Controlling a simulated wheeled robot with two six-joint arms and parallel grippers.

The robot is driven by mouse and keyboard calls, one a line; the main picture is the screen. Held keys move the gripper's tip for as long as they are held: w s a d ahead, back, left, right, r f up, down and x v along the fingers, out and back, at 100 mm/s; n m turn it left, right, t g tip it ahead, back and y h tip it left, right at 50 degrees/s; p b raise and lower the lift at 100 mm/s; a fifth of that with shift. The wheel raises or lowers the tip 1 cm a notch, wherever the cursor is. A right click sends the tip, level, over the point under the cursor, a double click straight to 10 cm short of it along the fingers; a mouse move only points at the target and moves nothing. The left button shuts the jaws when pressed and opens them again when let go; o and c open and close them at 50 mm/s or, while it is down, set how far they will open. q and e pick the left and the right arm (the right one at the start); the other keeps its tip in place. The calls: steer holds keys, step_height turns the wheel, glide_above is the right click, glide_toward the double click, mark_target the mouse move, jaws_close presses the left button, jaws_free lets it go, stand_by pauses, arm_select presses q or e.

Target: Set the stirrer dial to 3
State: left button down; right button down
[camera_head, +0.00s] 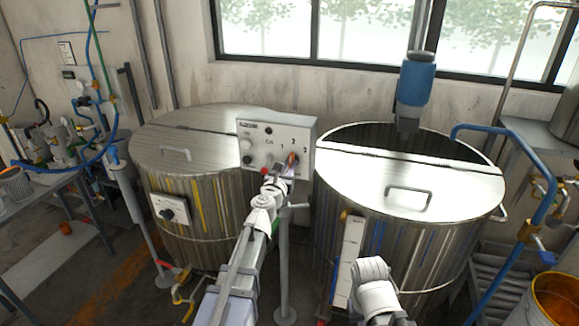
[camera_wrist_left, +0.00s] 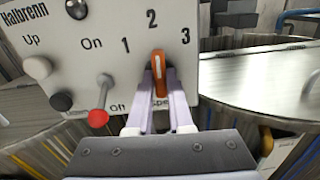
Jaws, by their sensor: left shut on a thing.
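The control panel (camera_head: 262,140) stands on a post between two steel vats. Its stirrer dial is an orange knob with a white pointer line, and the dial shows clearly in the left wrist view (camera_wrist_left: 158,66). The numbers 1, 2 and 3 are printed around it from left to right. The pointer line is about upright, toward the 2. My left gripper (camera_head: 284,168) is at the panel, its two pale fingers on either side of the knob, shut on it. Part of my right arm shows at the bottom of the head view; its gripper is not visible.
A red-tipped lever (camera_wrist_left: 98,117) points down left of the dial, near the finger. A white button (camera_wrist_left: 38,67) and a black button (camera_wrist_left: 61,101) are farther left. The right vat (camera_head: 400,230) stands close beside the panel, under a blue stirrer motor (camera_head: 417,82).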

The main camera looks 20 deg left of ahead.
arm_select(q)
steer(key=m, duration=0.4)
steer(key=shift+m, duration=0.3)
steer(key=shift+d+m, duration=0.1)
steer(key=shift+m, duration=1.7)
steer(key=c, duration=0.8)
jaws_free()
steer(key=shift+s, duration=0.1)
steer(key=s, duration=0.7)
steer(key=shift+s, duration=0.3)
